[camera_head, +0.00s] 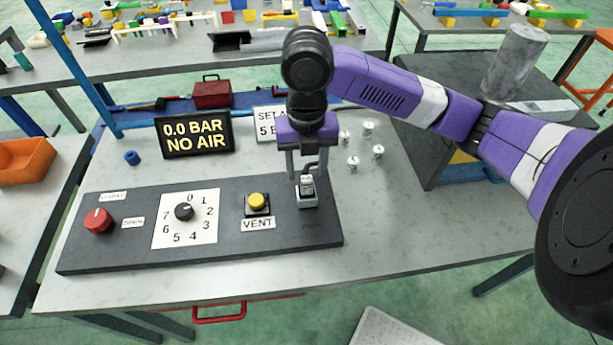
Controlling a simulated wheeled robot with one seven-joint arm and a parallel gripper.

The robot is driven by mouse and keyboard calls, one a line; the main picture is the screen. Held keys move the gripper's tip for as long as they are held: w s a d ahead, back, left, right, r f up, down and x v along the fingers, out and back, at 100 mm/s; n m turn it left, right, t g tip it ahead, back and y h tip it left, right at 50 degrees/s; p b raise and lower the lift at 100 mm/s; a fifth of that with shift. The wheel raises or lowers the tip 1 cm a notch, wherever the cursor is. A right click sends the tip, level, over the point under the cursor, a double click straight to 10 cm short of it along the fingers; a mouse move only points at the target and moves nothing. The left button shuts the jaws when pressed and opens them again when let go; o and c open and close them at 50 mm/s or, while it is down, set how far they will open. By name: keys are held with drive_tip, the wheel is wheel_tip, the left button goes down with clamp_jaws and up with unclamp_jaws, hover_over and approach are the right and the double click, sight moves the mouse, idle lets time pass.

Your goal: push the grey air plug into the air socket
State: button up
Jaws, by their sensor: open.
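The grey air plug (307,184) stands upright at the right end of the dark control panel, with a dark hose at its top. The air socket (307,201) is a light block directly below it. The plug's lower end meets the socket's top, but I cannot tell how deep it sits. My gripper (307,174) points down from above, open, with one finger on each side of the plug's upper part. The gripper body hides what lies behind the plug's top.
The dark panel (130,245) carries a red knob (98,220), a numbered dial (184,212) and a yellow VENT button (257,202). A display (195,134) reads 0.0 BAR NO AIR. Several small metal fittings (352,164) stand right of my gripper. The front table strip is clear.

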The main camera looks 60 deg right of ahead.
wheel_tip(320, 180, up, 8)
drive_tip(key=f, duration=0.1)
drive_tip(key=w+a+r+m+t+y, duration=0.35)
drive_tip(key=w+a, duration=0.25)
drive_tip(key=a, duration=0.4)
drive_tip(key=w+a+r+m+t+y, duration=0.25)
drive_tip(key=w+a+m+t, duration=0.25)
drive_tip(key=a, duration=0.5)
drive_tip(key=w+a+r+m+t+y, duration=0.2)
drive_tip(key=w+a+m+t+y, duration=0.3)
drive_tip(key=a, duration=0.4)
drive_tip(key=s+d+f+m+t+h, duration=0.2)
drive_tip(key=s+d+f+m+h, duration=0.1)
drive_tip(key=s+f+m+h, duration=0.9)
drive_tip(key=s+d+f, duration=0.1)
drive_tip(key=s+d, duration=0.2)
drive_tip(key=s, duration=0.8)
drive_tip(key=s+d+f+y, duration=0.1)
drive_tip(key=s+d, duration=0.3)
drive_tip(key=s, duration=0.7)
drive_tip(key=shift+s+f+g, duration=0.3)
drive_tip(key=shift+f+g, duration=0.05)
drive_tip(key=shift+f, duration=0.25)
